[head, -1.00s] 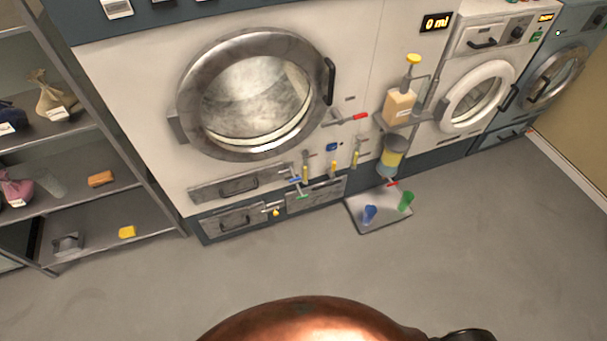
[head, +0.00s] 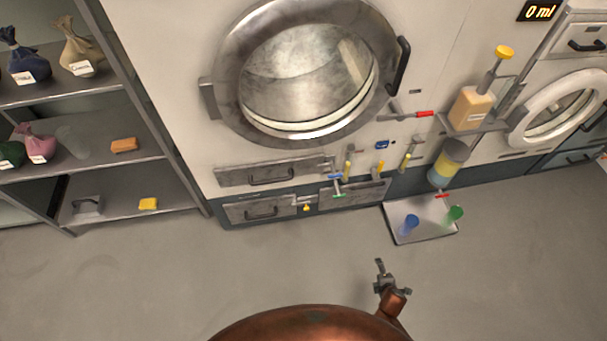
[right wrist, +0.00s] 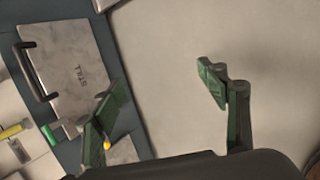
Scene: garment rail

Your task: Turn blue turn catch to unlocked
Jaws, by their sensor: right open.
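The lower front of the large machine has two small blue parts in the head view. One is a blue knob-like piece (head: 382,145) below the red-handled lever. The other is a blue-handled catch (head: 336,176) by the drawers. I cannot tell for sure which is the blue turn catch, or its position. My right gripper (head: 383,273) is low over the floor, in front of the machine and apart from it. In the right wrist view its green fingers (right wrist: 163,85) are spread, with nothing held. My left gripper is not in view.
A green-handled catch (head: 338,195), a yellow knob (head: 306,208) and several yellow handles crowd the blue parts. A tray (head: 408,235) with blue and green cups lies on the floor. Shelves (head: 180,193) stand at left. The front floor is clear.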

